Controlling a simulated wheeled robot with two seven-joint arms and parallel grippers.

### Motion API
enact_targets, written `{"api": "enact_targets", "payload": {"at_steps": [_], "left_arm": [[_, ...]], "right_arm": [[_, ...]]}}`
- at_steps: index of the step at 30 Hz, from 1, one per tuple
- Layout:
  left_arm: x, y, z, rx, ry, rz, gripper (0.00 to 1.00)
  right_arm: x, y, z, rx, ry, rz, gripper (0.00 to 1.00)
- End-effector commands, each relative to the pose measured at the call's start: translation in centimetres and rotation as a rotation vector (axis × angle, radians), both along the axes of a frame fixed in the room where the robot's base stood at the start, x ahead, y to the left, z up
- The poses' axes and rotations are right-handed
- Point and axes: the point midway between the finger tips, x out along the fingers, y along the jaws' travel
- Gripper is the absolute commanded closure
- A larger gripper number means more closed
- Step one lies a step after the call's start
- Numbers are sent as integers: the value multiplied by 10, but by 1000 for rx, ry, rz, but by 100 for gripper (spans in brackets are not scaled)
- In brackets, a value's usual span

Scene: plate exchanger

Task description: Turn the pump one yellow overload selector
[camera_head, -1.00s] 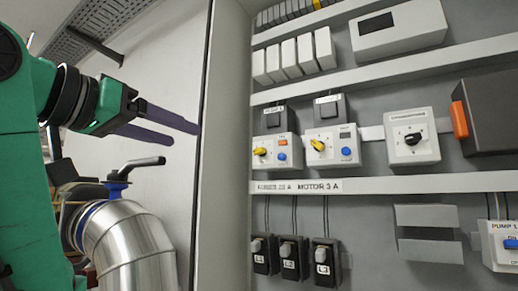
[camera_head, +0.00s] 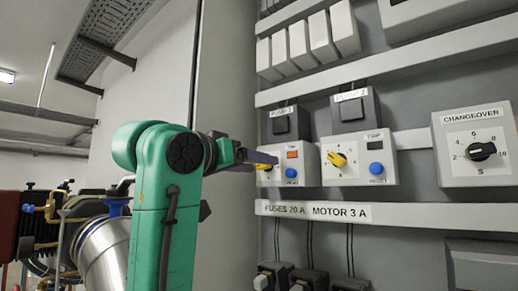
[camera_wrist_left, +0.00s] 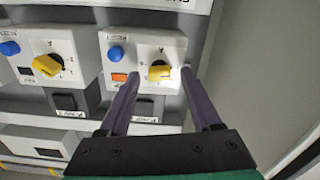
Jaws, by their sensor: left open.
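The pump one overload unit (camera_head: 311,167) is a white box on the grey back panel, with an orange window and a blue button. Its yellow selector (camera_wrist_left: 160,73) shows clearly in the left wrist view, which sees the panel upside down. My left gripper (camera_wrist_left: 161,76) is open there, with one purple finger on each side of the selector; I cannot tell whether they touch it. In the head view my left gripper (camera_head: 262,161) reaches in from the left and partly covers that selector. My right gripper is not in view.
The pump two unit (camera_head: 359,158), with a similar yellow selector (camera_head: 338,160), is beside it to the right. A changeover switch (camera_head: 475,145) is further right. The cabinet's left wall (camera_head: 228,70) stands close to my arm. A trunking strip (camera_head: 395,213) runs below.

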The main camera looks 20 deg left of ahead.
Motion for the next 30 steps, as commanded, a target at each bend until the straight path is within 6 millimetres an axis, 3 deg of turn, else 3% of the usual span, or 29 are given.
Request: {"api": "enact_targets", "payload": {"at_steps": [4,10,11,15,16,30], "left_arm": [[11,-5,1,0,-2,0,35],[12,-5,0,0,-3,1,35],[12,-5,0,0,-3,1,39],[12,-5,0,0,-2,0,92],[12,-5,0,0,-2,0,100],[12,-5,-1,60,-25,1,100]], "right_arm": [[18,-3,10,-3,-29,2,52],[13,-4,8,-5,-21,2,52],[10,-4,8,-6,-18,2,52],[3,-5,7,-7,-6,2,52],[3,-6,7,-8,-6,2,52],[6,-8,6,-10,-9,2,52]]}}
